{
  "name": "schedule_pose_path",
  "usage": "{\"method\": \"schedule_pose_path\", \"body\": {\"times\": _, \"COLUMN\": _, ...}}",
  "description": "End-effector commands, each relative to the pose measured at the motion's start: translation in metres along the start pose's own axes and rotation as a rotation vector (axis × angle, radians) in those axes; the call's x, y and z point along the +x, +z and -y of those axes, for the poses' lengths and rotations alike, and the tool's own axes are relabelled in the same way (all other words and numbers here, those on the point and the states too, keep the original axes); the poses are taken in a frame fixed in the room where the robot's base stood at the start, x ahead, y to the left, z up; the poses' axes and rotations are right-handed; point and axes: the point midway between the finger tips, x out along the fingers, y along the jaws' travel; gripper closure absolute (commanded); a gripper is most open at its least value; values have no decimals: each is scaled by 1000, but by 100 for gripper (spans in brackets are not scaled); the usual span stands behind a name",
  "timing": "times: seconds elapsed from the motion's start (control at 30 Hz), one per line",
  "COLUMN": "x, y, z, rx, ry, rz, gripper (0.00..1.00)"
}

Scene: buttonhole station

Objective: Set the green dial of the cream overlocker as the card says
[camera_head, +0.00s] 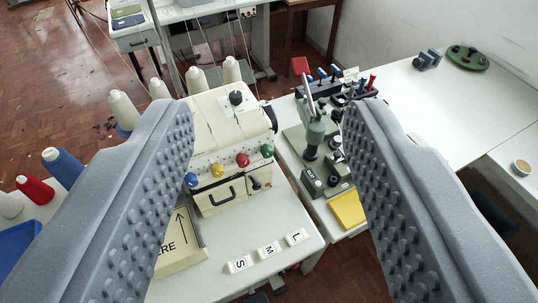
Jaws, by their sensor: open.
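The cream overlocker (225,112) stands on a white table between my fingers in the picture. A row of dials runs along its front: blue (191,180), yellow (217,169), red (242,159) and the green dial (267,150) at the right end. The green dial's setting is too small to read. My gripper (272,108) is open and empty, with its studded grey fingers at left and right, apart from the dials. White tiles marked S (240,264), M (268,250) and L (296,237) lie in front. I cannot make out which card gives the setting.
A cream block (182,247) with an arrow and partly hidden lettering lies front left. Thread cones (63,166) stand at left. A grey-green machine (312,140) and yellow pad (347,209) are to the right.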

Motion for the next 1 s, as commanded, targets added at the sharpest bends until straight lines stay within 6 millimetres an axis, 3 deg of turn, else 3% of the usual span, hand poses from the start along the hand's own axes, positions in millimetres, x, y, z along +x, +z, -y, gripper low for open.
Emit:
{"method": "schedule_pose_path", "body": {"times": 0.23, "x": 3, "y": 0, "z": -2, "rx": -2, "ry": 4, "rz": 1, "gripper": 54}}
{"method": "schedule_pose_path", "body": {"times": 0.33, "x": 22, "y": 4, "z": -14, "rx": -15, "ry": 26, "rz": 2, "gripper": 54}}
{"method": "schedule_pose_path", "body": {"times": 0.47, "x": 72, "y": 21, "z": -44, "rx": -59, "ry": 75, "rz": 9, "gripper": 54}}
{"method": "schedule_pose_path", "body": {"times": 0.67, "x": 157, "y": 67, "z": -93, "rx": -167, "ry": 115, "rz": 11, "gripper": 54}}
{"method": "schedule_pose_path", "body": {"times": 0.8, "x": 206, "y": 110, "z": -116, "rx": -237, "ry": 94, "rz": 9, "gripper": 54}}
{"method": "schedule_pose_path", "body": {"times": 1.0, "x": 257, "y": 180, "z": -128, "rx": -299, "ry": 2, "rz": -5, "gripper": 54}}
